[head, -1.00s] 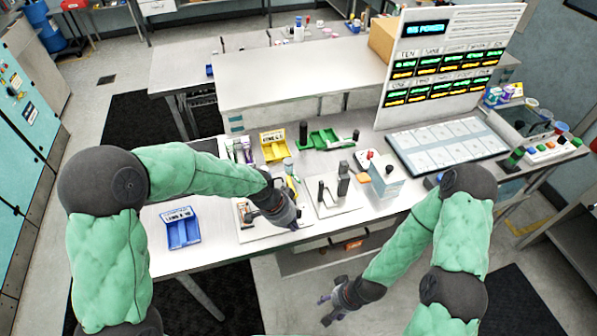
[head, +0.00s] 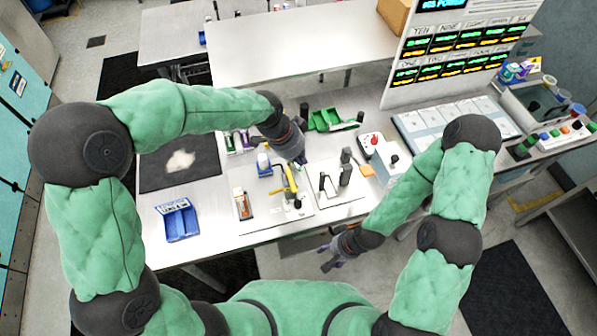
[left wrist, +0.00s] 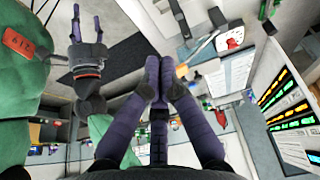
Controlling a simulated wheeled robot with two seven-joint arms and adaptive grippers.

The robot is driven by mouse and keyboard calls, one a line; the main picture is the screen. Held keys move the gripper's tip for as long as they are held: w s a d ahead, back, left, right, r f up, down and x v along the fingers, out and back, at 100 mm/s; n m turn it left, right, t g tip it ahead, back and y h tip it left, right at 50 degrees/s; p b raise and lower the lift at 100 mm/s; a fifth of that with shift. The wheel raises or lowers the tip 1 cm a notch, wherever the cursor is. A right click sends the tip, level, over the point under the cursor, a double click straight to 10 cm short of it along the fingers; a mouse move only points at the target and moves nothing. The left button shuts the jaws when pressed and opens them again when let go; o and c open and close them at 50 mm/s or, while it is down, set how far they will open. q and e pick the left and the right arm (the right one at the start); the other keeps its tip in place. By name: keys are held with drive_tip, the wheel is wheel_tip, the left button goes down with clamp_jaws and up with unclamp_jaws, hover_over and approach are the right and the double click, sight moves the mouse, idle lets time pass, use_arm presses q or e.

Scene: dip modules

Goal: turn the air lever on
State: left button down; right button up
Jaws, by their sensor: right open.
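A red-orange tag (left wrist: 17,42) with white letters, which seem to read AIR, shows at the left edge of the left wrist view. A lever there is not clearly visible. In the head view the tag's place under the table's front edge is largely covered by my right arm. My right gripper (head: 332,256) is open and empty, low in front of the table edge; its spread fingers also show in the left wrist view (left wrist: 85,38). My left gripper (head: 299,160) is above the table near a yellow-handled part (head: 289,180). Its fingers (left wrist: 159,65) are together with nothing visible between them.
A white plate with upright dark posts (head: 340,192) lies right of my left gripper. A blue bin (head: 178,222) sits at the table's left and a green bin (head: 325,118) behind. The floor in front is clear.

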sight(291, 180)
use_arm(q)
wheel_tip(291, 180, down, 10)
drive_tip(key=p, duration=0.1)
drive_tip(key=shift+a+f+p, duration=0.15)
drive_tip(key=shift+a+p, duration=0.05)
drive_tip(key=shift+p, duration=0.1)
idle(0.5)
